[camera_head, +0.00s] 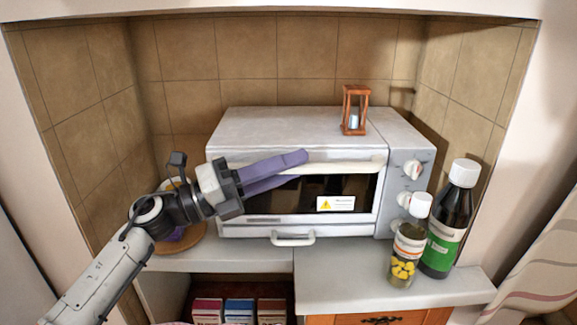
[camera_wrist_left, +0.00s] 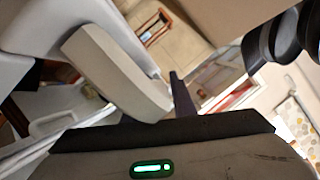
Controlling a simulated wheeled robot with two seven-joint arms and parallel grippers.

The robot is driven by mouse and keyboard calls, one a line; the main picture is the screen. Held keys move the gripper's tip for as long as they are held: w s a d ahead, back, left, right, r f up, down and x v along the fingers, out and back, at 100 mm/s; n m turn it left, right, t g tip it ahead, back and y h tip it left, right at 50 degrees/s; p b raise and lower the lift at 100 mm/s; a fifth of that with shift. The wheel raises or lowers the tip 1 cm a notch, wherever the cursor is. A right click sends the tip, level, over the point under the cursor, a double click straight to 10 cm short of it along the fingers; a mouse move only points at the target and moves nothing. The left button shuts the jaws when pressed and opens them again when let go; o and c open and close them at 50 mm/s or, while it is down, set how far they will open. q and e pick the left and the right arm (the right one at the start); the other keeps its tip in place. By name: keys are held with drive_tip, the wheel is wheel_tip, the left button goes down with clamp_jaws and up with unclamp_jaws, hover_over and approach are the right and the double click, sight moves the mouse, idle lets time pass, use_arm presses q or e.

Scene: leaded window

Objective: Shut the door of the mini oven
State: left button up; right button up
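The white mini oven (camera_head: 290,125) stands in the tiled niche. Its door (camera_head: 230,228) is upright, at or very near the oven front; I cannot tell whether a small gap is left. The pale door handle (camera_head: 350,166) runs along the door's top and shows large in the left wrist view (camera_wrist_left: 112,75). My left gripper (camera_head: 302,165) has purple fingers reaching across the door's upper left part, beside the handle. In the left wrist view a single dark finger shape (camera_wrist_left: 182,95) stands near the middle, so the fingers look shut and empty. My right gripper is not in view.
An hourglass (camera_head: 354,110) stands on the oven top. A pill bottle (camera_head: 405,255) and a dark bottle with a green label (camera_head: 445,220) stand right of the oven, near its knobs (camera_head: 413,169). A round wooden board (camera_head: 190,240) lies left, behind my arm. Boxes (camera_head: 240,310) sit below.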

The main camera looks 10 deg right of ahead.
use_arm(q)
drive_tip(key=shift+o, duration=0.3)
drive_tip(key=shift+f, duration=0.1)
drive_tip(key=shift+a+f, duration=0.1)
drive_tip(key=shift+a, duration=0.15)
drive_tip(key=b+v, duration=0.2)
drive_tip(key=v, duration=0.7)
drive_tip(key=shift+s+a, duration=0.25)
drive_tip(key=shift+a, duration=0.1)
